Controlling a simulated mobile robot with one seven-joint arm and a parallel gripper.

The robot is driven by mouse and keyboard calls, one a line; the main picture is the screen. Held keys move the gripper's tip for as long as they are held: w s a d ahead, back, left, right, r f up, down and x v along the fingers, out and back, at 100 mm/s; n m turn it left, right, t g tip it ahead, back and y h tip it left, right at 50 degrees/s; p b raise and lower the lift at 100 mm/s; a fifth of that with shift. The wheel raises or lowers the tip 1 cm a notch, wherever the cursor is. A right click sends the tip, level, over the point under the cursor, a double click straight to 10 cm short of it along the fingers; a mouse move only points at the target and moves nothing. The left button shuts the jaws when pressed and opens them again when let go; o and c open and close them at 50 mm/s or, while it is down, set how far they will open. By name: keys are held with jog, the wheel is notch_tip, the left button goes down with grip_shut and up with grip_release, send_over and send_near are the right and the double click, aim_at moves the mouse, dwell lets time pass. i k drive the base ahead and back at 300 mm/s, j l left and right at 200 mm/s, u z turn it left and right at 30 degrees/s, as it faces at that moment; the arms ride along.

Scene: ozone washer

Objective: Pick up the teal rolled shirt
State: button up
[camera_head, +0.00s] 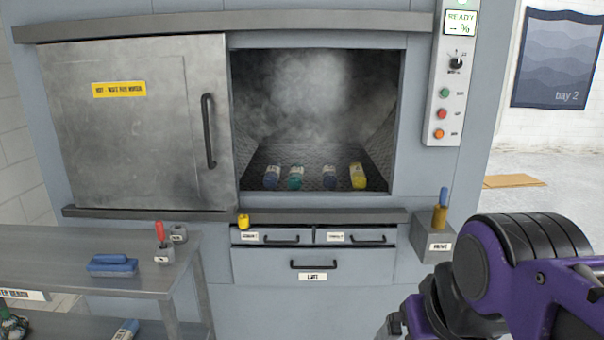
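The teal rolled shirt (295,177) lies on the dark floor of the open washer chamber, near its front. It is a small teal roll with a pale band, second from the left in a row of rolls. A blue roll (271,177) lies to its left and another blue roll (329,177) to its right, with gaps between. A yellow roll (357,176) lies at the right end. My purple and black arm shows at the lower right, outside the washer and well away from the shirt. I cannot make out my gripper's fingers.
The sliding door (145,130) stands to the left, leaving the chamber's right side open, with haze inside. A sill (320,216) runs below the opening, with a yellow object (243,221) at its left. A bench (120,280) stands at left; a grey holder (436,246) is at right.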

aim_at(296, 176)
jog(key=i+j+z, duration=0.75)
jog(key=j, duration=0.15)
jog(key=j+z, duration=0.2)
jog(key=j, duration=0.15)
